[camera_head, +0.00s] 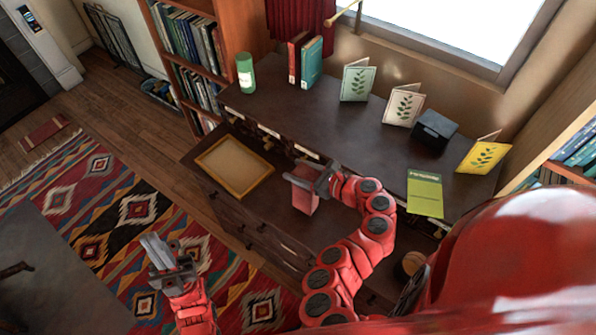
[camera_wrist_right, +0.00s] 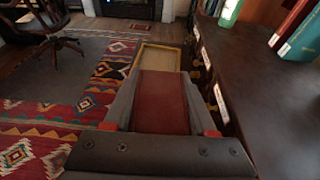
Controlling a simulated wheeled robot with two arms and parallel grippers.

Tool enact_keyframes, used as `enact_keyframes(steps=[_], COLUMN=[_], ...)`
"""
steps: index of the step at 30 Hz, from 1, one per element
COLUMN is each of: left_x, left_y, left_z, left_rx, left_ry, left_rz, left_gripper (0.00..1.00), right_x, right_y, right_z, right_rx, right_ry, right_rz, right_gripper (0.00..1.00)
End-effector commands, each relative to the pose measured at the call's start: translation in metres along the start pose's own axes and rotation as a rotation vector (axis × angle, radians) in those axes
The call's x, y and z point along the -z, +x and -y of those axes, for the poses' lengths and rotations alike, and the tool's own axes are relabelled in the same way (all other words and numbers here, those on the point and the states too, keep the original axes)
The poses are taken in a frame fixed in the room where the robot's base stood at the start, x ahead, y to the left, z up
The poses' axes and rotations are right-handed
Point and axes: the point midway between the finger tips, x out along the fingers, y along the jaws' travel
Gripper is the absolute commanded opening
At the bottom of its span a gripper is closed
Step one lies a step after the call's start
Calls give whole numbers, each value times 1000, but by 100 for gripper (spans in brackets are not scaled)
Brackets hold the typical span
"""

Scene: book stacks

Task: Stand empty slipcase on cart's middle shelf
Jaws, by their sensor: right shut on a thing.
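A red box-shaped slipcase (camera_head: 305,199) is held by my right gripper (camera_head: 311,176), above the lower top of the dark wooden desk. In the right wrist view the slipcase (camera_wrist_right: 162,103) shows as a dark red panel between the two fingers. Whether it is empty cannot be seen. My left gripper (camera_head: 163,253) is over the patterned rug, away from the furniture, with nothing visible in it. Its fingers look close together and their gap is unclear. I cannot make out a cart for sure in either view.
A yellow-edged tray (camera_head: 234,167) lies on the desk's lower surface. The raised dark top (camera_head: 300,107) carries a green cylinder (camera_head: 245,73), upright books (camera_head: 311,62), several leaf-print cards, a black box (camera_head: 434,130) and a green booklet (camera_head: 425,193). A bookcase (camera_head: 235,42) stands behind.

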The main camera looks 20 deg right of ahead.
Motion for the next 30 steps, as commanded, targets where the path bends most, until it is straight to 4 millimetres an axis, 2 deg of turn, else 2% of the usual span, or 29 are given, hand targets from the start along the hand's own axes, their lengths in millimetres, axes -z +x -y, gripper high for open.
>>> enact_keyframes(steps=[1,9,14,19,24,30], left_x=[-1,-3,0,-1,-1,-1], left_y=[-6,-16,-2,-3,-5,-6], left_z=[0,-1,0,0,0,0], left_rx=[0,0,0,0,0,0], left_ry=[0,0,0,0,0,0], left_rz=[0,1,0,1,0,1], left_gripper=[0,0,0,0,0,0], right_x=[4,8,7,11,13,14], right_y=[-6,-36,-55,-71,-82,-83], right_z=[-8,-48,-71,-94,-106,-109], right_rx=[5,2,0,0,4,10], right_ry=[2,4,2,0,-1,2], right_rz=[0,-1,-7,-5,-2,0], right_gripper=[0,0,0,0,0,0])
